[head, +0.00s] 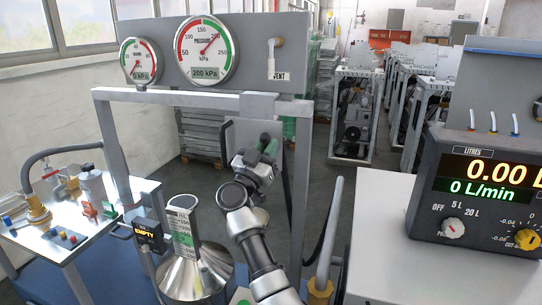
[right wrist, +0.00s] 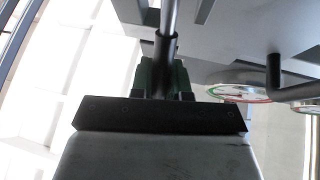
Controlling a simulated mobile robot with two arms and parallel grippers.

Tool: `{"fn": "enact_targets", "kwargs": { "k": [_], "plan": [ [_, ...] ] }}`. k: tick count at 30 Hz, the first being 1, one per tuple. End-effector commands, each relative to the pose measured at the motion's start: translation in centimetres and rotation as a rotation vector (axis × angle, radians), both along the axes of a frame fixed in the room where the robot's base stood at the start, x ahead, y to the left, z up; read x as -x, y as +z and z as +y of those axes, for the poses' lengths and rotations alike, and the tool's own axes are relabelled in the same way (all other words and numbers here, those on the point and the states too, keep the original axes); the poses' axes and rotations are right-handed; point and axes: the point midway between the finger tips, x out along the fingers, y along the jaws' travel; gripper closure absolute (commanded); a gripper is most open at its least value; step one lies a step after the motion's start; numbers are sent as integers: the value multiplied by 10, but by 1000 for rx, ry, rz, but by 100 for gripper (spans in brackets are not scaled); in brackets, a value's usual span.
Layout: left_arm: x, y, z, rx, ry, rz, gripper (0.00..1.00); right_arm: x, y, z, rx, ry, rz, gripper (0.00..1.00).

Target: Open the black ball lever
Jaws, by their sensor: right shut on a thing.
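My right gripper (head: 266,150) is in front of a grey plate (head: 240,131) on the dispenser frame, under the gauge panel. In the right wrist view its dark green fingers (right wrist: 161,76) are shut around a dark rod with a thicker black sleeve (right wrist: 165,46), which I take for the black ball lever. The rod runs up and away from between the fingers. In the head view my gripper hides most of the lever, and I cannot make out a ball or the lever's angle. My left gripper is not in view.
A pressure gauge (head: 204,49) reading 200 kPa and a smaller gauge (head: 139,61) sit on the panel above. A steel funnel-shaped vessel (head: 180,277) stands below left. A display box (head: 480,190) reading 0.00 stands on a grey cabinet at right. A table (head: 62,250) with small parts is at left.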

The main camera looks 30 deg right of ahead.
Motion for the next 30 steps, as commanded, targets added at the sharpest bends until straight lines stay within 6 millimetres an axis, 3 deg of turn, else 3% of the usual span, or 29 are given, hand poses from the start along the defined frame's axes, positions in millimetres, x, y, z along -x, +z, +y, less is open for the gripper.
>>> {"fn": "enact_targets", "kwargs": {
  "k": [1,5,12,30],
  "plan": [
    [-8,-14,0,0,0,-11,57,2,-6,3,32,1,-29,100],
    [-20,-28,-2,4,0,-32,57,6,-10,8,97,2,-85,100],
    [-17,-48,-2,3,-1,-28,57,11,-13,14,179,2,-156,100],
    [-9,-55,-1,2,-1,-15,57,12,-14,16,211,2,-183,100]
  ]
}}
